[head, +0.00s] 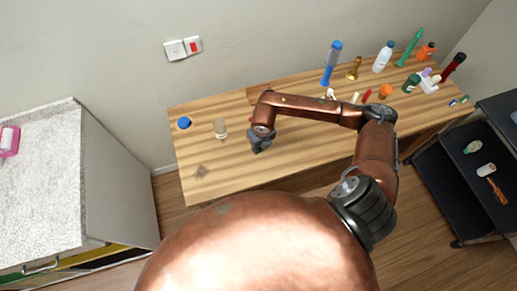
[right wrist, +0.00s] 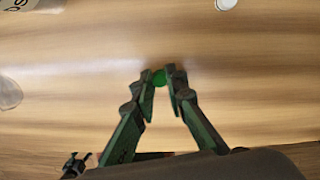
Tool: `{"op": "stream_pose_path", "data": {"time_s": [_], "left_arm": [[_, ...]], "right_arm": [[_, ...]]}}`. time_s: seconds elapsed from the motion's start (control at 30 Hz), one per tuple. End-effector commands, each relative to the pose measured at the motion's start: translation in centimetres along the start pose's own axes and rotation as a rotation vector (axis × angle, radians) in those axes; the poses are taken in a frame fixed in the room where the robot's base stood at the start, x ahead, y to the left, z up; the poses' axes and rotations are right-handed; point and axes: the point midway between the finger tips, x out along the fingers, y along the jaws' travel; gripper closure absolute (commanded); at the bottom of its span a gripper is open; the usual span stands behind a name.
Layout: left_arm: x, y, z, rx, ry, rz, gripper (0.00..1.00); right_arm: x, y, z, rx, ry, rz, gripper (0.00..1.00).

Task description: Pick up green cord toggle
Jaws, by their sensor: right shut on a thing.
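The green cord toggle (right wrist: 159,77) shows in the right wrist view as a small green piece between the fingertips of my right gripper (right wrist: 160,82). The fingers are closed on its two sides. In the head view my right gripper (head: 260,146) points down over the left half of the wooden table, and the toggle is hidden there. I cannot tell from these frames whether the toggle touches the table top. My left gripper is in neither view.
The wooden table (head: 222,180) holds a blue cap (head: 184,123) and a clear jar (head: 220,129) left of my gripper. Several bottles, including a white bottle (head: 382,57), stand at the right. A black shelf cart (head: 453,180) is right of the table; a speckled counter (head: 50,190) is left.

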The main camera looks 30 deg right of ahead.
Motion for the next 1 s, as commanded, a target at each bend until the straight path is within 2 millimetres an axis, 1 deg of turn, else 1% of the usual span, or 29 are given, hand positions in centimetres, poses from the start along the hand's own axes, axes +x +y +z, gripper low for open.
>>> {"op": "stream_pose_path", "data": {"time_s": [0.13, 0.2, 0.27, 0.5, 0.6, 0.73, 0.83, 1.0], "left_arm": [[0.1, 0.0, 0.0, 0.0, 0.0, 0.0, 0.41], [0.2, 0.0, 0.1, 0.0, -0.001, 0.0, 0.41], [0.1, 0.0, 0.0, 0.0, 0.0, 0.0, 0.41], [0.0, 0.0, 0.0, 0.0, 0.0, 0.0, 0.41], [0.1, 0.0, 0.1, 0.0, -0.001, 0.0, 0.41], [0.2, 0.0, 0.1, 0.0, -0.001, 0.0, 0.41], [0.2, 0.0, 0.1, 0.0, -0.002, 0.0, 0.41], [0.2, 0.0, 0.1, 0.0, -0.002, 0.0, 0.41]], "right_arm": [[-1.6, 0.0, 0.4, 0.0, -0.004, 0.0, 0.95], [-2.8, 0.0, 0.5, -0.001, -0.005, 0.0, 0.95], [-3.8, 0.9, 0.0, -0.005, -0.003, 0.003, 0.95], [-9.5, 4.8, -1.8, -0.008, -0.006, 0.005, 0.95], [-10.5, 7.0, -3.2, -0.008, -0.003, 0.006, 0.95], [-11.8, 9.2, -4.5, -0.006, -0.003, 0.005, 0.95], [-12.6, 10.4, -5.3, -0.004, -0.002, 0.003, 0.95], [-13.2, 11.5, -6.0, -0.002, -0.001, 0.002, 0.95]]}}
